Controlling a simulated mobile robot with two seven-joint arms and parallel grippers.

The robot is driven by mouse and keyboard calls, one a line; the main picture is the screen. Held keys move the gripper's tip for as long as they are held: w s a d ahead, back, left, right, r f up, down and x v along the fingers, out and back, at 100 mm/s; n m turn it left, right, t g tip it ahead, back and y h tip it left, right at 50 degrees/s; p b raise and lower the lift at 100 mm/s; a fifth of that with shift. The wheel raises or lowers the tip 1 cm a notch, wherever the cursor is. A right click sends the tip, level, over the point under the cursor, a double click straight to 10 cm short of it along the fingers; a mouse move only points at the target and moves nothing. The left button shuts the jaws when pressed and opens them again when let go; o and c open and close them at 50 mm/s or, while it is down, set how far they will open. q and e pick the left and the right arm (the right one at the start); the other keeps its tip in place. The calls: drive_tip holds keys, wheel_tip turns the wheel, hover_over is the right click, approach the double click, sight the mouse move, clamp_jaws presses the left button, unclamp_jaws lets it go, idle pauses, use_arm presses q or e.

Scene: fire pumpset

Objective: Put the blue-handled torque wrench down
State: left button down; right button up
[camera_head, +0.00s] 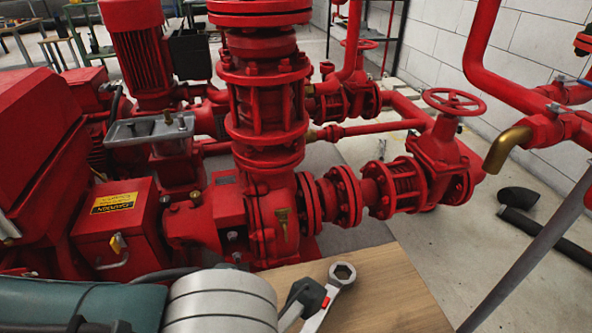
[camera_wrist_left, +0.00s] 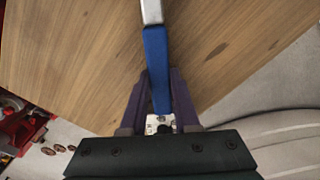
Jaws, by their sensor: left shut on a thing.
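In the left wrist view, my left gripper (camera_wrist_left: 158,80) is shut on the blue handle of the torque wrench (camera_wrist_left: 156,55). The handle lies lengthwise between the two fingers, and its silver shaft runs out past the top edge. The wooden tabletop (camera_wrist_left: 70,60) is behind it; I cannot tell whether the wrench touches the wood. I cannot tell whether these belong to the held wrench.
The red pump (camera_head: 265,215) and its pipework stand just behind the table. A handwheel valve (camera_head: 440,150) is at the right. A grey pole (camera_head: 530,250) slants beside the table's right side. Bare wood lies right of the ring end.

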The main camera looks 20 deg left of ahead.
use_arm(q)
drive_tip(key=c, duration=0.6)
unclamp_jaws()
drive_tip(key=shift+c, duration=0.2)
drive_tip(key=d+r+n+t+h+p, duration=0.1)
drive_tip(key=d+r+n+h+p, duration=0.15)
drive_tip(key=r+n, duration=0.5)
drive_tip(key=d+r+n+t+h+p, duration=0.1)
drive_tip(key=d+r+n+p, duration=0.2)
drive_tip(key=r+n, duration=0.5)
drive_tip(key=s+a+r+n+t+y, duration=0.1)
drive_tip(key=s+a+n+y, duration=0.1)
drive_tip(key=a+n, duration=1.3)
drive_tip(key=n+y, duration=0.1)
drive_tip(key=n, duration=0.5)
drive_tip(key=shift+s+a+t, duration=0.25)
drive_tip(key=shift+s+t, duration=0.05)
drive_tip(key=shift+s, duration=0.1)
